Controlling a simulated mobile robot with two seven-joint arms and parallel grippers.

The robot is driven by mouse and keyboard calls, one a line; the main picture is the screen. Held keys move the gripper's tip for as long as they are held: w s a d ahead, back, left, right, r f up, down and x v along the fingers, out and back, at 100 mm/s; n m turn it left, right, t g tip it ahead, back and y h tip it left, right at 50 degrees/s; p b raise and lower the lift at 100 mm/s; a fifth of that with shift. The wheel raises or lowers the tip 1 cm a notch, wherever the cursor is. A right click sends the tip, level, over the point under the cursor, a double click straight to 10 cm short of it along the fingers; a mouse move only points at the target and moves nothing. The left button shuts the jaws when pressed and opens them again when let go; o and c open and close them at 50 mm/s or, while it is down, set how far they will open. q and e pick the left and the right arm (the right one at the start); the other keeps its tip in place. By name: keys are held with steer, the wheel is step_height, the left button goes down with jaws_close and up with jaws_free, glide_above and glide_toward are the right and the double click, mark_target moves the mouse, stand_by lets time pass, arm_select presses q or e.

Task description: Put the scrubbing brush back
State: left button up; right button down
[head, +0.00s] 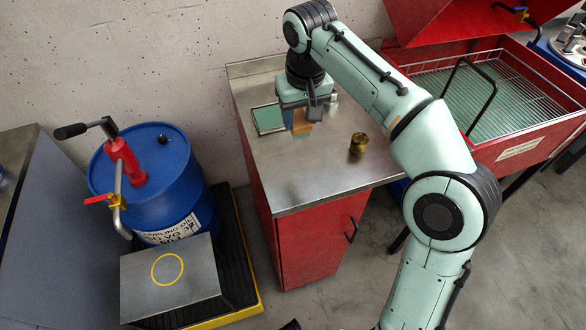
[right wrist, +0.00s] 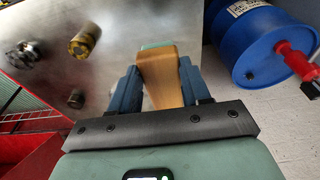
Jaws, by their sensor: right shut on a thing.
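The scrubbing brush (right wrist: 160,78) has a wooden body with a pale green part at its far end. My right gripper (right wrist: 158,88) is shut on it, with a blue finger on each side of the wood. In the head view the brush (head: 302,126) hangs below my right gripper (head: 300,118), over the steel top of the red cabinet (head: 310,177). I cannot tell whether it touches the top. A shallow tray with a green inside (head: 268,119) lies just left of it, partly hidden by the gripper. My left gripper is not in view.
A brass fitting (head: 358,143) stands on the steel top, right of the brush. A red parts washer (head: 525,140) with a wire basket is at the right. A blue drum (head: 165,200) with a red pump stands at the left. The front of the steel top is clear.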

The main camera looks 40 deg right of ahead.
steer(key=shift+s+f+b, duration=0.1)
steer(key=shift+f+b, duration=1.8)
steer(key=shift+f, duration=6)
steer(key=shift+f, duration=0.15)
steer(key=c, duration=0.5)
jaws_free()
step_height(320, 180, up, 12)
steer(key=s+p, duration=0.2)
steer(key=shift+a+p, duration=0.3)
steer(key=shift+a, duration=0.05)
